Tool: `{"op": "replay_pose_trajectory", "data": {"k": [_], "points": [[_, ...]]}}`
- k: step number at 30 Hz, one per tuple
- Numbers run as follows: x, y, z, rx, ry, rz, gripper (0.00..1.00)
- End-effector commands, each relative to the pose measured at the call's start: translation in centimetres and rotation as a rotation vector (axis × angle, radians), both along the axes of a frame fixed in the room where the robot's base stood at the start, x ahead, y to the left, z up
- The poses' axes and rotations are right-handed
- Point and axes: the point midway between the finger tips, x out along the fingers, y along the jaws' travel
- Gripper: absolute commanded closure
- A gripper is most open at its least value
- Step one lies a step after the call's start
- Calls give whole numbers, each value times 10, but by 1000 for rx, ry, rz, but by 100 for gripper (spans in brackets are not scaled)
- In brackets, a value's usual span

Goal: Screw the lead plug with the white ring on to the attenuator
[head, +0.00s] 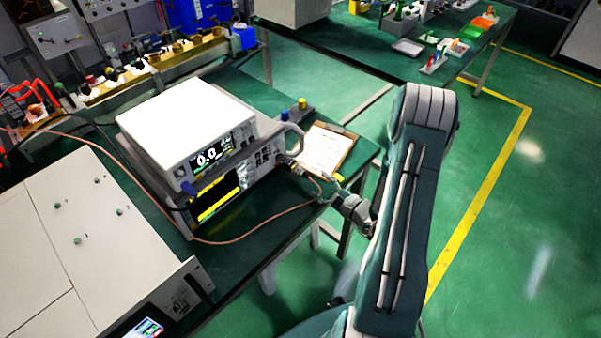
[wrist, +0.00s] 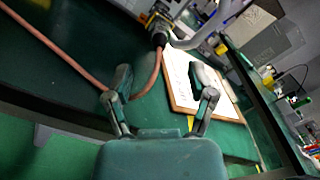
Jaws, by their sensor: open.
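The copper-coloured lead (wrist: 75,58) crosses the wrist view and bends up to a dark plug end (wrist: 158,38) beside yellow-marked hardware (wrist: 160,17) at the instrument's front. No white ring can be made out, and I cannot tell which part is the attenuator or whether the plug is attached. My gripper (wrist: 163,85) is open, its fingers spread below the plug end, with the lead passing by the left finger and between the fingers. In the head view, the lead (head: 250,233) runs along the table front to my gripper (head: 329,194), near the instrument's right corner.
Two stacked instruments (head: 196,125) with lit displays stand on the green table. A clipboard (head: 324,152) lies right of them, and a small block with blue and yellow knobs (head: 295,111) behind. A large beige unit (head: 80,230) fills the left. Floor to the right is clear.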

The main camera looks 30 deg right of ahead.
Motion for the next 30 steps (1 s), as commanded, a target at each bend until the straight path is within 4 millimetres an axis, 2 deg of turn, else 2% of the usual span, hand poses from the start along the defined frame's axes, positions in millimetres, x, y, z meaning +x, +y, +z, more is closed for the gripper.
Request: {"op": "replay_pose_trajectory", "data": {"k": [6,12,23,24,25,28,29,30], "points": [[40,17,0,-3,-3,6,29],[64,25,0,-2,-1,4,29],[71,26,0,0,-1,2,29],[71,26,0,0,0,3,38],[71,26,0,0,0,3,51],[71,26,0,0,0,3,95],[71,26,0,0,0,3,100],[71,26,0,-1,-1,3,100]]}}
